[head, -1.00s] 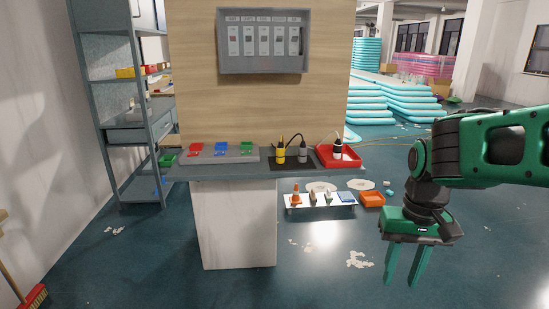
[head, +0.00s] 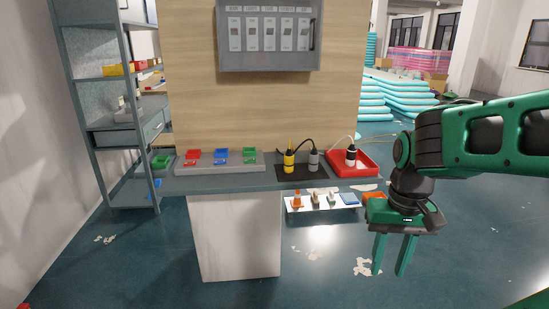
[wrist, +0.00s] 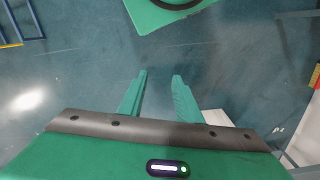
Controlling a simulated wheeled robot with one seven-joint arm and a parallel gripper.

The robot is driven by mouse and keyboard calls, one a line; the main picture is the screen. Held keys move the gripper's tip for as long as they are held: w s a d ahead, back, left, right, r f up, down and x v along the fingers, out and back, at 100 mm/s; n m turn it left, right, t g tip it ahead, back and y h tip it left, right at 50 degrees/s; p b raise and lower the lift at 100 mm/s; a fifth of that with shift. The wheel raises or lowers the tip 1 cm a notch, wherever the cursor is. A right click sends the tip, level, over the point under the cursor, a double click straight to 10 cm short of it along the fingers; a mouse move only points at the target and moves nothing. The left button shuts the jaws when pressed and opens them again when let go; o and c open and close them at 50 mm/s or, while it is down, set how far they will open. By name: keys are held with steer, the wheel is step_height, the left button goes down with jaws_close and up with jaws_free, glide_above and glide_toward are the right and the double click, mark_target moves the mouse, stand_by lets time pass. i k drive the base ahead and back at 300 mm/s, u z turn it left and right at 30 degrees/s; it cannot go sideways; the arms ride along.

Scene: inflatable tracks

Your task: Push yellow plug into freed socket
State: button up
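The yellow plug (head: 289,160) stands upright on a black mat (head: 301,177) on the counter, beside a grey plug (head: 313,160). A row of red (head: 193,156), blue (head: 221,156) and green (head: 249,155) sockets sits on a grey strip to its left. A black-and-white plug (head: 351,155) stands in a red tray (head: 369,168) at right. I cannot tell which socket is free. My gripper (head: 393,273) hangs open and empty, pointing down, right of the counter and well away from the plugs. In the wrist view its two fingers (wrist: 157,85) are apart over bare floor.
The counter (head: 236,179) stands against a wooden panel with a grey switch box (head: 268,36). A low white shelf (head: 322,205) with small items is below right. A metal rack (head: 105,100) stands at left. The floor before the counter is mostly clear.

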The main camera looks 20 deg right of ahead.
mark_target(235, 160)
steer(key=z, duration=0.05)
steer(key=i, duration=1)
